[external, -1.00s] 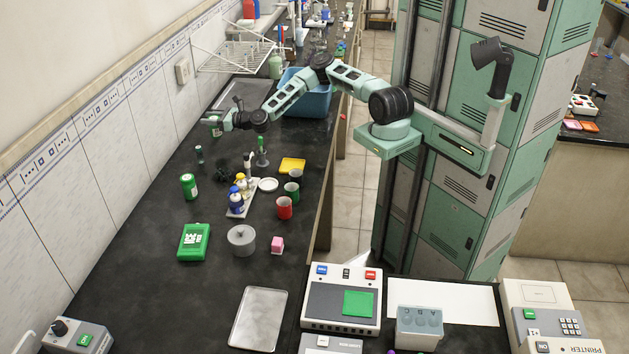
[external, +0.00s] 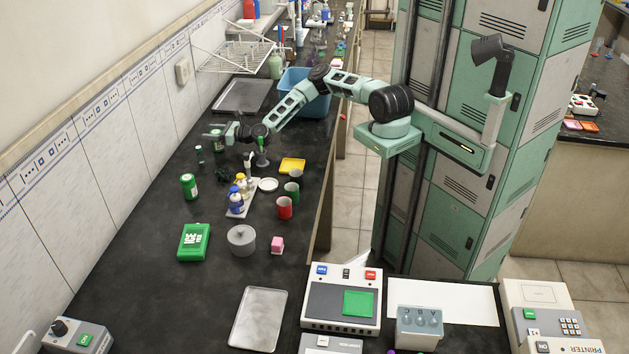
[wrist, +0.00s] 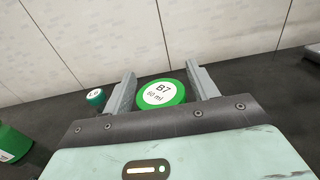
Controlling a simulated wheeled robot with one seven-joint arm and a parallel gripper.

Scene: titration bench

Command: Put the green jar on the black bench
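A green-lidded jar with a white "B7 60 ml" label (wrist: 162,93) sits between the two fingers of my gripper (wrist: 165,88) in the wrist view. In the external view my gripper (external: 215,136) is low over the far left part of the black bench (external: 135,235), near the tiled wall. The jar looks upright. Its base is hidden, and I cannot tell whether it touches the bench.
A small dark green vial (external: 199,154) and a larger green jar (external: 189,186) stand nearby, closer to the camera. A funnel-like green item (external: 262,155), a bottle rack (external: 239,208), and several mugs stand to the right. A grey tray (external: 243,95) lies behind.

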